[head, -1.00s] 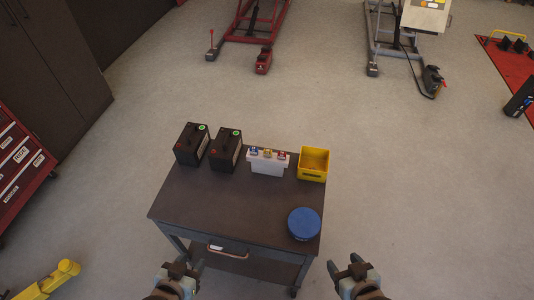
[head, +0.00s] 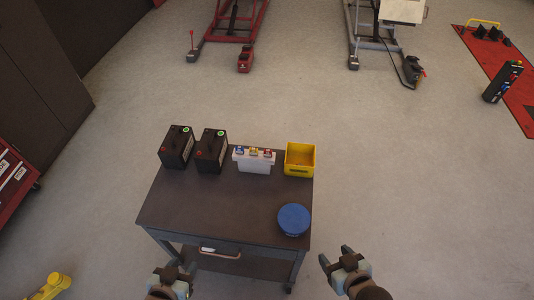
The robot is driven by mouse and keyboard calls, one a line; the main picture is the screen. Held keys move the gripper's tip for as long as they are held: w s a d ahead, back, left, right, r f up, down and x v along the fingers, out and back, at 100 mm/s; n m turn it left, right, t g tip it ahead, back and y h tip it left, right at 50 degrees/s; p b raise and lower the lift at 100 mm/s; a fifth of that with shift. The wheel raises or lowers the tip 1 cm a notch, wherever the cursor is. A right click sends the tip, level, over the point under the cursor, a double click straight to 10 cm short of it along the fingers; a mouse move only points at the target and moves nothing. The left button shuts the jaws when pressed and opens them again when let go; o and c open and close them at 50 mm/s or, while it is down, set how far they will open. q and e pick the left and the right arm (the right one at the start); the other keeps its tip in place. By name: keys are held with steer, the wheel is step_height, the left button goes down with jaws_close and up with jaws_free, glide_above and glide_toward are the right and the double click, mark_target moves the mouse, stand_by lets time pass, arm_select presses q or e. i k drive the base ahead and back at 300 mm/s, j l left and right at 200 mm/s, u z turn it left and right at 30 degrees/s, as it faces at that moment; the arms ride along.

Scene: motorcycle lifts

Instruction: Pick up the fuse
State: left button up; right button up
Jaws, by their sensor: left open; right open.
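A white holder (head: 254,165) stands at the back of the dark cart, with small fuse-like pieces along its top. One is blue (head: 240,150), one yellowish (head: 254,151) and one red (head: 267,153). My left gripper (head: 175,270) is open and empty at the cart's front edge, low in the view. My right gripper (head: 335,256) is open and empty, to the right of the cart's front right corner. Both grippers are well apart from the holder.
The cart top (head: 210,203) is clear in the middle. Two black batteries (head: 177,147) stand left of the holder, a yellow bin (head: 300,160) right of it. A blue round container (head: 294,220) sits at the front right. A black box (head: 503,81) stands on the floor far right.

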mark_target(267, 152)
steer(key=l, duration=0.8)
steer(key=i+l, duration=0.1)
steer(key=l, duration=0.25)
steer(key=i+l+z, duration=0.15)
steer(key=l, duration=0.2)
